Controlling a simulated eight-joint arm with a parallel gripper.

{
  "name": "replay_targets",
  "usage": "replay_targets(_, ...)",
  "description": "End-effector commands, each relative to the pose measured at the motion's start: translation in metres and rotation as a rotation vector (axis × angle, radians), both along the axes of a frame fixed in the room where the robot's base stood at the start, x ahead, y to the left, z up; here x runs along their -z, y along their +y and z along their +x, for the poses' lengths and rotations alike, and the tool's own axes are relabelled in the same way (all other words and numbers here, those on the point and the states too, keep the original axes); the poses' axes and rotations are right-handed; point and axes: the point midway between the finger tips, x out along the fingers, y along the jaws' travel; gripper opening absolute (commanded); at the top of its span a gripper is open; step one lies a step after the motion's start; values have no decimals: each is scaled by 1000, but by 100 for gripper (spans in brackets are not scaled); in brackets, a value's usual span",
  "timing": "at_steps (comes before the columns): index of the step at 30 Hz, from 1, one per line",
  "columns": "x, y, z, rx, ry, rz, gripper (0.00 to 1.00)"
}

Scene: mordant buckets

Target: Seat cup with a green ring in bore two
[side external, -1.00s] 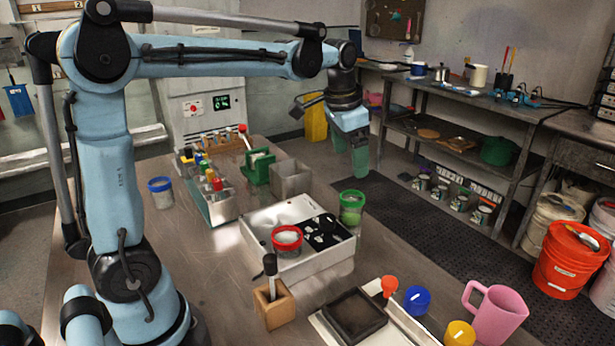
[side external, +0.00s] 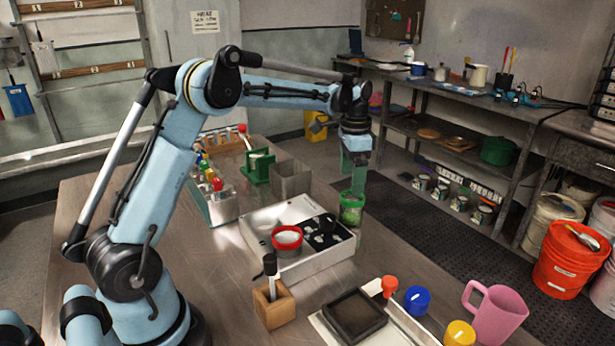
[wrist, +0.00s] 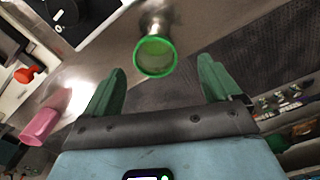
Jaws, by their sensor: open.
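The cup with a green ring (side external: 351,212) stands upright on the bench, just beyond the right back corner of the white block (side external: 318,264). It also shows in the wrist view (wrist: 155,57), ahead of and between the fingertips. My gripper (side external: 354,190) points down with its green fingers right above or at the cup's rim; in the wrist view the fingers (wrist: 162,68) are wide apart and empty. The block has a black panel (side external: 328,236) with white markings, too small to read, so I cannot tell which bore is two. A red-ringed cup (side external: 287,240) sits at the block's front left.
A wooden holder (side external: 273,307) with a black-handled tool stands in front of the block. A grey open box (side external: 291,180) and a green stand (side external: 257,167) are behind it. A pink mug (side external: 495,312) and coloured caps lie at front right.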

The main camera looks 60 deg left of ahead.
Motion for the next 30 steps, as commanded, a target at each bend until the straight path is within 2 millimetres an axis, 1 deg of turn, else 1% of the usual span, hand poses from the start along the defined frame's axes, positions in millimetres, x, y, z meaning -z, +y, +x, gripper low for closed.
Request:
replay_targets(1,6,0,0,0,0,0,90)
replay_targets(3,11,0,0,0,0,0,90)
replay_targets(8,20,-2,0,0,0,0,90)
replay_targets(14,46,-8,-1,1,-1,0,90)
replay_targets(18,62,-8,-1,0,-1,0,90)
replay_targets(21,66,-8,-2,0,-1,0,90)
replay_targets(27,66,-8,-2,0,-1,0,90)
replay_targets(28,66,-8,-2,0,-1,0,87)
replay_targets(30,66,-8,-2,0,-1,0,77)
